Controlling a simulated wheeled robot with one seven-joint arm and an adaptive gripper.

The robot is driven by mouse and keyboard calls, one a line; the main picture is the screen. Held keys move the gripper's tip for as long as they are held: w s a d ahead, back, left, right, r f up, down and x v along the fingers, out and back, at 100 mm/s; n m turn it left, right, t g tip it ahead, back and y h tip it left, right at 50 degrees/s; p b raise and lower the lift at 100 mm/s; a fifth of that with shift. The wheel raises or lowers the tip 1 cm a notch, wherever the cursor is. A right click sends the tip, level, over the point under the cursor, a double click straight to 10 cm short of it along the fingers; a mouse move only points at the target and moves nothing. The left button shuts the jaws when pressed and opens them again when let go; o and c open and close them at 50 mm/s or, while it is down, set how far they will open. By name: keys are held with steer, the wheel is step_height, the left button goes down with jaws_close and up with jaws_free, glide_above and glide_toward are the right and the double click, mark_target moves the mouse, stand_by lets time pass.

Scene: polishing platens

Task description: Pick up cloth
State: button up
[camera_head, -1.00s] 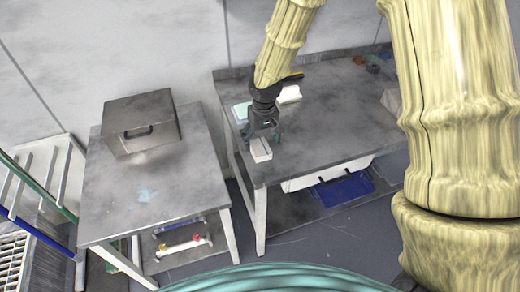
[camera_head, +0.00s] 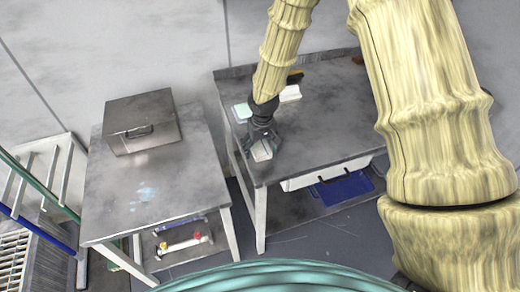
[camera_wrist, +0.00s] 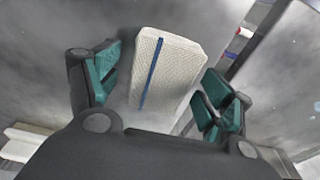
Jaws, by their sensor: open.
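The cloth (camera_wrist: 172,62) is a folded white textured block with a blue stripe, lying on the grey table top. In the head view the cloth (camera_head: 262,151) is near the table's left front edge, partly hidden by my gripper. My gripper (camera_head: 262,144) is above it, pointing down. In the wrist view my gripper (camera_wrist: 162,92) is open, with one green-padded finger on each side of the cloth. Gaps show between the pads and the cloth, so it is not clamped.
A second table (camera_head: 110,200) on the left carries a metal box (camera_head: 141,122). A blue tray (camera_head: 343,188) is on the lower shelf.

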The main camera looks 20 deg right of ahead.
mark_target(260, 146)
steer(key=shift+f, duration=0.25)
stand_by(0.5)
steer(key=c, duration=1.2)
steer(key=shift+r, duration=0.1)
steer(key=shift+r+b, duration=0.35)
steer(key=shift+r, duration=1.3)
steer(key=shift+s+a+r, duration=0.15)
steer(key=shift+r, duration=0.15)
steer(key=s+a+b, duration=0.1)
steer(key=s+a, duration=0.1)
steer(key=s, duration=0.2)
steer(key=s+a+r+b, duration=0.1)
steer(key=s+a, duration=0.2)
steer(key=s, duration=0.2)
steer(key=s+a+b, duration=0.1)
steer(key=s+a, duration=0.2)
steer(key=s, duration=0.1)
steer(key=shift+s+r, duration=0.2)
steer(key=shift+r, duration=0.05)
